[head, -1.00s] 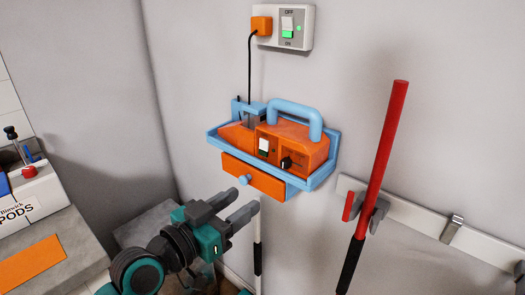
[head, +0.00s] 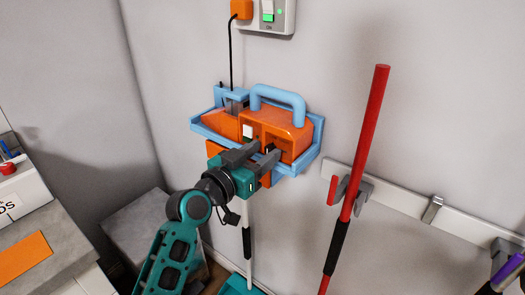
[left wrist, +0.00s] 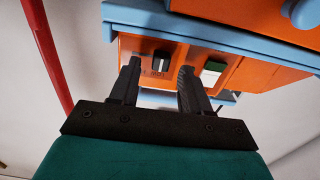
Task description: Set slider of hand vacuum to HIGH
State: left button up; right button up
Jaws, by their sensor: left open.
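The orange hand vacuum (head: 293,133) with its blue handle (head: 280,94) sits in a light-blue wall holder (head: 318,135). It also shows upside down in the left wrist view (left wrist: 133,47). Its black slider knob (left wrist: 161,59) with a white mark shows there, in a dark slot on the front face; its label is too small to read. My left gripper (head: 257,153) is open at the vacuum's front. In the wrist view its fingertips (left wrist: 159,68) frame the knob, one on each side; contact cannot be told. In the head view the gripper largely hides the knob. My right gripper is not in view.
A white rocker switch (left wrist: 214,66) is beside the knob, close to one finger. A wall socket (head: 280,14) with an orange plug is above. A red pole (head: 368,140) hangs to the right on a rail. Bare wall lies between.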

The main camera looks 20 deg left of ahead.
pick_arm(q)
jog(key=shift+w+d, duration=0.15)
jog(key=shift+w, duration=0.2)
jog(key=shift+c, duration=0.2)
grip_shut()
dwell(0.4)
